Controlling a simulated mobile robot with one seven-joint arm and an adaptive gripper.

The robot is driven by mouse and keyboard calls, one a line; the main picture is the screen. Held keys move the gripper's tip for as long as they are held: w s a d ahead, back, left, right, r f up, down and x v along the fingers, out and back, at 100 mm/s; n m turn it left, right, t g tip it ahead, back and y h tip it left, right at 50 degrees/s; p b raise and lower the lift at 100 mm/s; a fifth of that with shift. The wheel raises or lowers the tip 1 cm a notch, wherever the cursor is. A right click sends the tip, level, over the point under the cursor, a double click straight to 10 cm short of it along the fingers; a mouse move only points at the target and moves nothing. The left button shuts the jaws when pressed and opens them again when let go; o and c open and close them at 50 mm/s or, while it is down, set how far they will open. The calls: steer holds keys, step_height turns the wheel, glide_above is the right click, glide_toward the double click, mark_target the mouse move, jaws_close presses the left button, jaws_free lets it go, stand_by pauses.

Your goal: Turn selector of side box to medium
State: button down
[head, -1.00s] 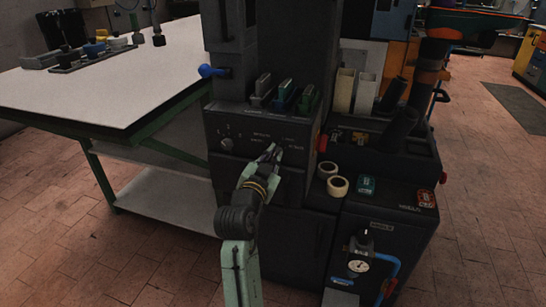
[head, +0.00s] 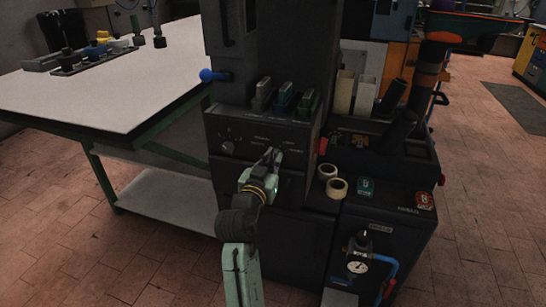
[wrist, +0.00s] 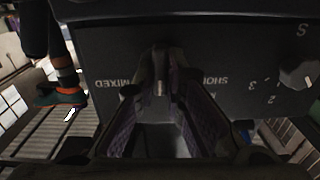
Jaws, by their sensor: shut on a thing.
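The side box (head: 234,122) is a dark cabinet with a sloped front panel carrying printed labels. The selector (wrist: 160,88) is a small dark part with a pale pointer on the panel, between my fingers in the wrist view. My gripper (head: 275,156) reaches the right part of the panel and is shut on the selector; it fills the middle of the wrist view (wrist: 160,100). That view is upside down, with "MIXED" to the left of the fingers and part of "SHORT" to the right. Other labels and the selector's exact setting are hidden by my fingers.
A second round knob (head: 227,148) with numbers sits left on the same panel; it also shows in the wrist view (wrist: 298,72). Several coloured handles stand above the panel. A blue-knobbed lever (head: 207,73) sticks out left. Tape rolls (head: 337,187) lie to the right.

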steer(key=shift+n+p, duration=1)
steer(key=shift+n, duration=1.1)
steer(key=c, duration=1.7)
jaws_free()
steer(key=shift+o, duration=0.2)
steer(key=shift+a, duration=0.1)
steer(key=v, duration=1.2)
